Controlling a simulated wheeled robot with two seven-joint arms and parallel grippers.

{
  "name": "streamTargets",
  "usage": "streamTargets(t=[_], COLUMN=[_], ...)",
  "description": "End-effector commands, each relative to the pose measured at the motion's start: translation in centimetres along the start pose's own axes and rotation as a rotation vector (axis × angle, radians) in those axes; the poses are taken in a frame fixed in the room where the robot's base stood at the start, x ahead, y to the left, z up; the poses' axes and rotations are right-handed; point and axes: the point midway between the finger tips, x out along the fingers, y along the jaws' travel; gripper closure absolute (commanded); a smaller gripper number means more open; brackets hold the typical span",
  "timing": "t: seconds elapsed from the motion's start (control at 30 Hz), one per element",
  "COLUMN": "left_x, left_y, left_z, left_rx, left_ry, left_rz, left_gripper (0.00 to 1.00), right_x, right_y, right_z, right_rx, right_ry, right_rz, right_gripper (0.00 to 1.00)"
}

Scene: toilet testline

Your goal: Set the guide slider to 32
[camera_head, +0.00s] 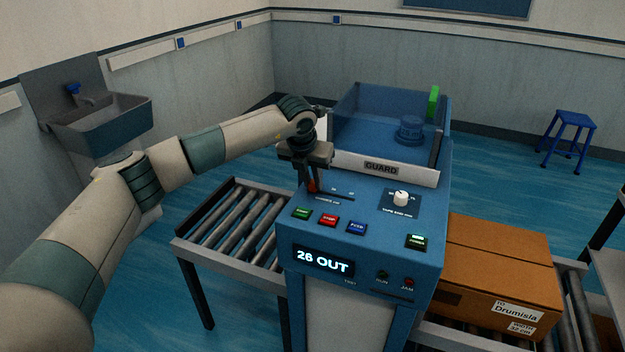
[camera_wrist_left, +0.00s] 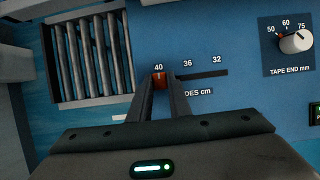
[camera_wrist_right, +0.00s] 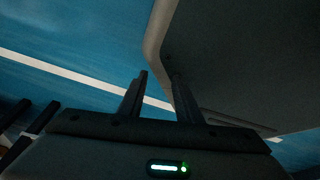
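The guide slider has a small orange-red knob (camera_wrist_left: 159,82) at the 40 end of its slot, left of the 36 and 32 marks in the left wrist view. The slot (camera_wrist_left: 205,73) runs bare to the right, under 32. My left gripper (camera_head: 312,188) reaches down onto the panel. Its fingers (camera_wrist_left: 159,78) are closed in on both sides of the knob, with no clear gap seen. The machine's display (camera_head: 323,262) reads "26 OUT". My right gripper (camera_wrist_right: 160,76) is empty, its fingers apart, away from the panel.
A tape-end dial (camera_head: 401,198) sits right of the slider. Green, red (camera_head: 329,221) and blue buttons lie in front of it. The guard (camera_head: 382,168) rises behind. A cardboard box (camera_head: 500,265) stands right, and a roller conveyor (camera_head: 235,220) left.

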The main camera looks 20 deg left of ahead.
Motion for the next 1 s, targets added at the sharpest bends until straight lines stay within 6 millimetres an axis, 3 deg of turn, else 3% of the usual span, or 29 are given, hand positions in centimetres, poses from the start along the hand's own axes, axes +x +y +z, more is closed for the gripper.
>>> streamTargets(t=[0.27,0.53,0.8,1.0], left_x=[0.1,0.3,0.3,-0.1], left_y=[-1.0,-4.9,-9.2,-10.5], left_z=[0.0,-0.1,0.0,0.1], left_rx=[0.002,0.004,0.004,0.001], left_ry=[-0.001,-0.003,-0.003,-0.003], left_rz=[-0.001,-0.004,-0.003,-0.002], left_gripper=[1.0,1.0,1.0,1.0], right_x=[0.6,1.1,0.3,-0.5], right_y=[-0.1,-1.5,-2.7,-3.1], right_z=[-0.6,-8.8,-16.4,-18.6], right_rx=[0.0,0.0,0.003,0.005], right_ry=[0.017,0.215,0.397,0.452], right_rz=[-0.001,-0.017,-0.032,-0.037], right_gripper=[0.69,0.69,0.69,0.69])
